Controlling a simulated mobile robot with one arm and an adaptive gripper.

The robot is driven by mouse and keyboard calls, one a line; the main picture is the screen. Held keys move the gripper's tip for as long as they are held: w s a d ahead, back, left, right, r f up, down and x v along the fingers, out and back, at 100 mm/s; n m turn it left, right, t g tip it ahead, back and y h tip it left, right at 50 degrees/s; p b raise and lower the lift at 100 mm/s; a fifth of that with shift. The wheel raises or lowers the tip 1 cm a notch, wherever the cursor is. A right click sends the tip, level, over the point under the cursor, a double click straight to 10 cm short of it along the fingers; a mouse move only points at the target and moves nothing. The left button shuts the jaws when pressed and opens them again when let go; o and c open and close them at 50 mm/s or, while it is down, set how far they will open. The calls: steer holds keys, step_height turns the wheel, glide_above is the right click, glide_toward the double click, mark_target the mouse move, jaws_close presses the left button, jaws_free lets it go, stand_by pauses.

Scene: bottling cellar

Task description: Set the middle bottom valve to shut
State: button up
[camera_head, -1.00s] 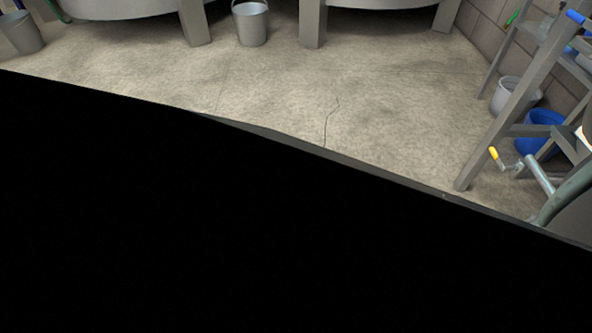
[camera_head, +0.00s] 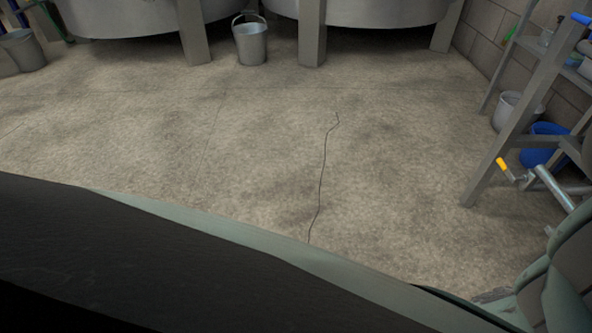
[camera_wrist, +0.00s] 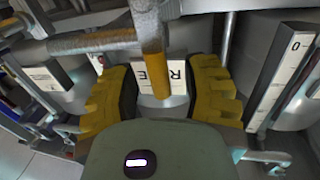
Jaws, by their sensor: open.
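In the wrist view my gripper (camera_wrist: 163,75) is open, with one yellow ribbed finger on each side. A yellow-ended lever (camera_wrist: 154,62) on grey metal pipework reaches down into the gap between the fingers; I see no clear contact. A white plate (camera_wrist: 174,74) with dark letters is partly hidden behind the lever. I cannot tell whether this lever belongs to the middle bottom valve, or its setting. In the head view a yellow-tipped handle (camera_head: 502,164) on a metal pipe shows at the right. My gripper is not in the head view.
A white scale marked 0 (camera_wrist: 288,68) stands right of the gripper in the wrist view. In the head view a metal bucket (camera_head: 250,43) stands by the tank legs. A grey rack (camera_head: 520,90) and a blue bucket (camera_head: 541,146) are at the right. The middle floor is clear.

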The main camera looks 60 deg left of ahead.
steer(key=shift+o, duration=0.3)
jaws_close()
stand_by(0.3)
